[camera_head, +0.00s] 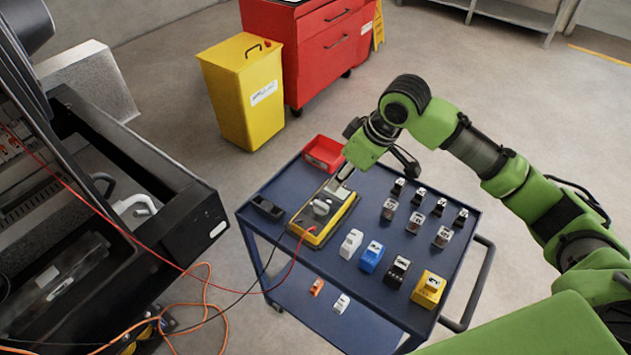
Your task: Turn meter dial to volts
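The yellow-edged meter (342,217) lies face up on the blue cart top (290,175). Its pale dial knob (320,207) stands up from the grey face; the markings are too small to read. Red and black leads run from the meter's near end. My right gripper (344,174) comes in from the right and points down over the meter's far end, close to the face and beyond the dial. Whether it touches the meter, and whether its fingers are apart, I cannot tell. My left gripper is not in view.
A black item (267,208) lies left of the meter and a red tray (323,153) behind it. Several small blocks and breakers, including a blue one (372,256), stand to the right. The black genset frame (150,180) is at left, with loose cables.

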